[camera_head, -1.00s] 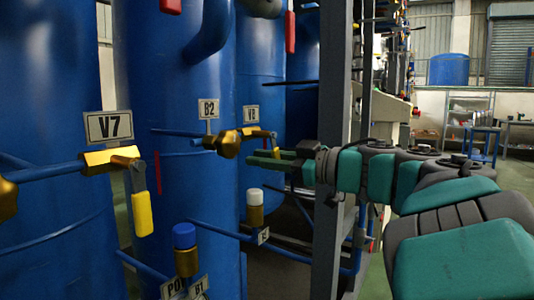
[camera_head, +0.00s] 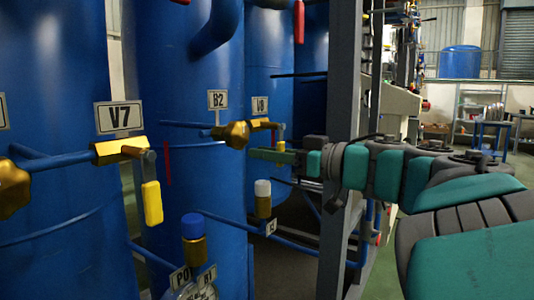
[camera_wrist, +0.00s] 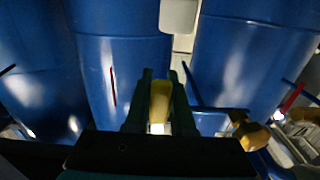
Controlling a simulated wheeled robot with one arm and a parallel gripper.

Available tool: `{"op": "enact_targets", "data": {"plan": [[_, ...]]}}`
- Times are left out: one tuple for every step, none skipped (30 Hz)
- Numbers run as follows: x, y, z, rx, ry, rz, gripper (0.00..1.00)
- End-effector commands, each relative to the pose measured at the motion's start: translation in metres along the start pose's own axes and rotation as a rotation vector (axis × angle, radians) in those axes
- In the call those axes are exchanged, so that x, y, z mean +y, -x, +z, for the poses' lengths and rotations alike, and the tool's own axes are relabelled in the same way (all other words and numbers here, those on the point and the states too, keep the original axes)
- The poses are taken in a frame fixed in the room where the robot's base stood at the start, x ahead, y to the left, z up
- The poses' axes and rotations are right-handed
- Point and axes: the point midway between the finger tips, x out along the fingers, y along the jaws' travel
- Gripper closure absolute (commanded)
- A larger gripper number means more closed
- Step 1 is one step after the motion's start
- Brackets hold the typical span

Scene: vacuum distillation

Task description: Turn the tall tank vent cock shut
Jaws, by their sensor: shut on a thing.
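A brass cock with a lever (camera_head: 264,124) sits on a blue pipe beside the label V8 (camera_head: 260,106), on the tank behind the B2 one. My gripper (camera_head: 268,154) is at this cock, with its green fingers pointing left. In the wrist view, the yellow lever handle (camera_wrist: 160,98) lies between the two fingers, which are shut on it. In the head view only a small bit of yellow shows above the fingers. The frames do not show which tank the task calls tall.
A brass valve (camera_head: 235,134) by label B2 is just left of my gripper. The V7 cock (camera_head: 122,149), with its yellow handle hanging down, is nearer. Blue-capped (camera_head: 192,226) and white-capped (camera_head: 263,188) fittings stand below. A grey frame post (camera_head: 343,100) rises beside my arm.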

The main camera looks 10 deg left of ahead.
Motion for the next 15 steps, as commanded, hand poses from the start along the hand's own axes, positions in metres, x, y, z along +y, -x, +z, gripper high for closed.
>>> {"op": "enact_targets", "data": {"plan": [[-0.0002, -0.0002, 0.0019, -0.003, -0.002, -0.001, 1.00], [-0.0003, -0.0002, 0.0019, -0.003, -0.002, -0.001, 1.00], [-0.0004, -0.0003, 0.0019, -0.004, -0.001, -0.002, 1.00], [-0.0004, -0.0003, 0.0019, -0.004, -0.001, -0.002, 1.00], [-0.0004, -0.0003, 0.0019, -0.004, -0.001, -0.002, 0.76], [-0.0004, -0.0003, 0.0019, -0.004, -0.001, -0.002, 0.71], [-0.0004, -0.0003, 0.0017, -0.003, -0.001, -0.002, 0.68], [-0.0005, -0.0003, 0.0015, -0.003, 0.000, -0.002, 0.64], [-0.0005, -0.0003, 0.0014, -0.003, 0.000, -0.002, 0.60], [-0.0004, -0.0002, 0.0012, -0.002, 0.000, -0.002, 0.56], [-0.0005, -0.0003, 0.0011, -0.002, 0.000, -0.002, 0.53], [-0.0004, -0.0002, 0.0010, -0.002, 0.000, -0.001, 0.49], [-0.0005, -0.0002, 0.0009, -0.002, 0.001, -0.001, 0.47], [-0.0004, -0.0002, 0.0008, -0.002, 0.001, -0.001, 0.47], [-0.0004, -0.0002, 0.0007, -0.002, 0.001, -0.001, 0.47]]}}
